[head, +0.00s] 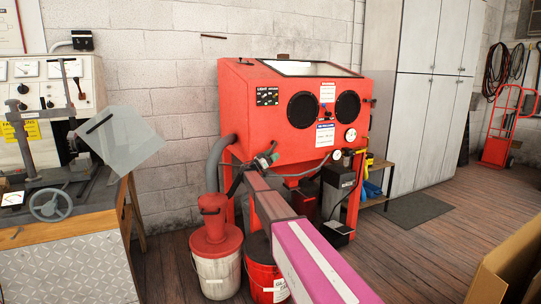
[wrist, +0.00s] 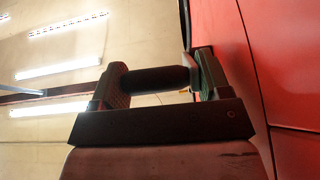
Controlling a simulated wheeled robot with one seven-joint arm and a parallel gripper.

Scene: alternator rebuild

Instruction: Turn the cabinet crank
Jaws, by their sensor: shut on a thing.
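The red cabinet (head: 262,123) stands against the block wall in the head view, with two round dark ports and a sloped window. Its red side fills the right of the wrist view (wrist: 295,70). My gripper (head: 264,161) is at the cabinet's lower left front. In the wrist view, its green-padded fingers (wrist: 157,77) are shut on the black crank handle (wrist: 150,80), which spans between them beside the red side. A dark part, perhaps the crank arm, rises near the right finger.
A grey hose (head: 214,160) runs from the cabinet to a red-lidded bucket (head: 216,268). A second red bucket (head: 262,272) stands beside it, below my arm. A workbench (head: 60,262) is at left. A cardboard box (head: 508,262) is at right; floor between is clear.

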